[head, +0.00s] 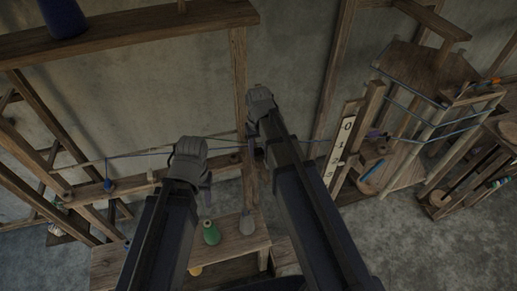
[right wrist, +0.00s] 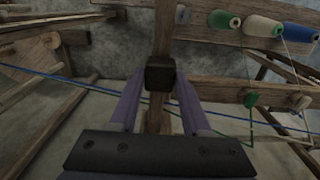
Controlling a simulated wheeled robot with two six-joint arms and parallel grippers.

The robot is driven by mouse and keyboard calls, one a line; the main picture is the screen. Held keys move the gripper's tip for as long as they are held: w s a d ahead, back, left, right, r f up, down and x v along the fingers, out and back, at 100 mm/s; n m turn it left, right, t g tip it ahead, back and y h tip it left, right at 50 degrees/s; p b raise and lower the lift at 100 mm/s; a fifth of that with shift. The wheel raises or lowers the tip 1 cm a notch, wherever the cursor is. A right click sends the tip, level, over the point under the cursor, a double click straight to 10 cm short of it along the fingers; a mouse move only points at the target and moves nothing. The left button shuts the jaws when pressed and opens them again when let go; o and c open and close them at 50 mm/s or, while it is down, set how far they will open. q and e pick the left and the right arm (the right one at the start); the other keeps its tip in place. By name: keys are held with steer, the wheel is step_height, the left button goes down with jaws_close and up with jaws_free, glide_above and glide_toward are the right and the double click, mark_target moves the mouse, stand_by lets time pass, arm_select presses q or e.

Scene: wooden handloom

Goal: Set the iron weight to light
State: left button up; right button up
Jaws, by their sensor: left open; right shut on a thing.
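The iron weight, as I take it, is a small dark block (right wrist: 160,72) in the right wrist view. It sits between the fingertips of my right gripper (right wrist: 160,90), which is shut on it, in line with an upright wooden bar (right wrist: 162,30). In the head view my right gripper (head: 260,108) is near the middle, by a wooden post; its fingers are largely hidden. My left gripper (head: 190,165) is lower and to the left, open, with nothing visible in it. A white scale with numerals (head: 341,150) stands right of my right arm.
Blue cords (right wrist: 60,78) cross behind the right gripper. Green, white and blue spools (right wrist: 262,26) stand on a beam at the upper right of the wrist view. A green cone (head: 210,232) stands on a wooden bench beside my left arm. A wooden frame (head: 425,75) stands right.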

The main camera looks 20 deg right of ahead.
jaws_close()
stand_by(0.7)
